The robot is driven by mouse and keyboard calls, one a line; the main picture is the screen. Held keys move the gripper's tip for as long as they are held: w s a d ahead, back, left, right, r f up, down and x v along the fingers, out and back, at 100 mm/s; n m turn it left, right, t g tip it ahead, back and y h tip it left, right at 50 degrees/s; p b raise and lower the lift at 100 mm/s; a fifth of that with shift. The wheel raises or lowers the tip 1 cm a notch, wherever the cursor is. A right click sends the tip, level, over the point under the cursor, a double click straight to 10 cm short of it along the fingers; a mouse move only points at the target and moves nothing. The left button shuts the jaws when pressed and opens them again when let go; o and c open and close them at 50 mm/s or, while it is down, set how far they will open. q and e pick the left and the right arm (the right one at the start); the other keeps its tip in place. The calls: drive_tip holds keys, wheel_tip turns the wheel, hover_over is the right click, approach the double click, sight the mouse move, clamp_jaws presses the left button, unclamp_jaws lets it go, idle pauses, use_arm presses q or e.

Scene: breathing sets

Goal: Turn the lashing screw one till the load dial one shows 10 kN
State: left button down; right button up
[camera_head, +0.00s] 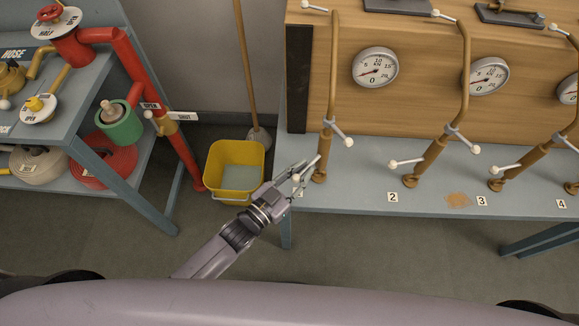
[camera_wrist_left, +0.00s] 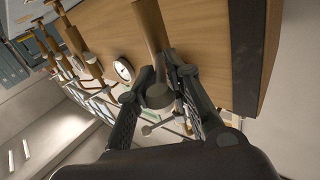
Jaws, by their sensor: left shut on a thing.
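Lashing screw one (camera_head: 324,150) is a brown upright rod at the left end of the blue bench, with a white-tipped bar at mid-height and a lower handle near its foot. My left gripper (camera_head: 300,176) is shut at that lower handle, beside the foot. In the left wrist view the fingers (camera_wrist_left: 160,92) close around a dark, rounded piece below a brown cylinder (camera_wrist_left: 149,27). Load dial one (camera_head: 375,67) is a white round gauge on the wooden panel. Its needle points to the lower left, near the low end; the exact reading is too small to tell. My right gripper is not in view.
More lashing screws (camera_head: 433,152) stand to the right, with other dials (camera_head: 487,76) behind. A yellow bucket (camera_head: 235,170) and a mop handle (camera_head: 248,70) stand left of the bench. A red pipe (camera_head: 150,90) and hose shelf are farther left.

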use_arm(q)
drive_tip(key=shift+s+d+f+n+t+y, duration=0.1)
drive_tip(key=shift+s+f+n+t+y, duration=0.1)
drive_tip(key=shift+n+t+y, duration=0.25)
drive_tip(key=shift+y, duration=0.25)
drive_tip(key=c, duration=1.7)
unclamp_jaws()
drive_tip(key=shift+s+r, duration=0.1)
drive_tip(key=shift+r, duration=0.05)
drive_tip(key=v, duration=1.2)
